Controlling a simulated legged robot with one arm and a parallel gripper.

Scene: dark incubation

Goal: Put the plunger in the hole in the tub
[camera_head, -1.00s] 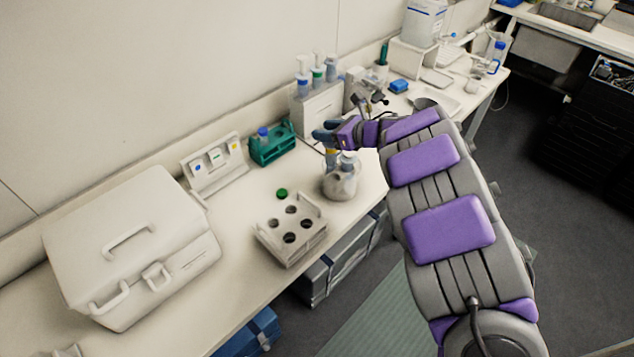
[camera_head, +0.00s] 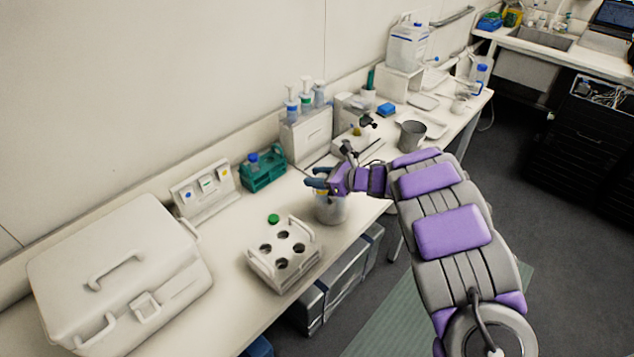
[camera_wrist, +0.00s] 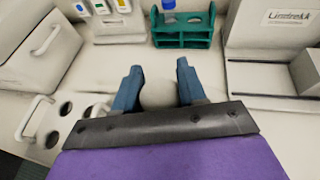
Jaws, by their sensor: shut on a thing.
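My gripper (camera_head: 316,180) has blue fingers and is over the bench, behind and right of the tub. In the wrist view its fingers (camera_wrist: 158,88) are on both sides of a pale rounded thing (camera_wrist: 158,95), and they are shut on it. In the head view a grey rounded vessel (camera_head: 330,210) shows just under my gripper. I cannot tell whether the held thing is the plunger or part of this vessel. The pale tub (camera_head: 284,279) has several dark round holes in its top and stands at the bench's front edge. The tub also shows in the wrist view (camera_wrist: 50,152), at lower left.
A large white case (camera_head: 120,270) stands to the left. A teal rack (camera_head: 263,172), a labelled stand (camera_head: 205,190) and a white box with pump bottles (camera_head: 307,140) line the back. A grey cup (camera_head: 411,136) stands to the right.

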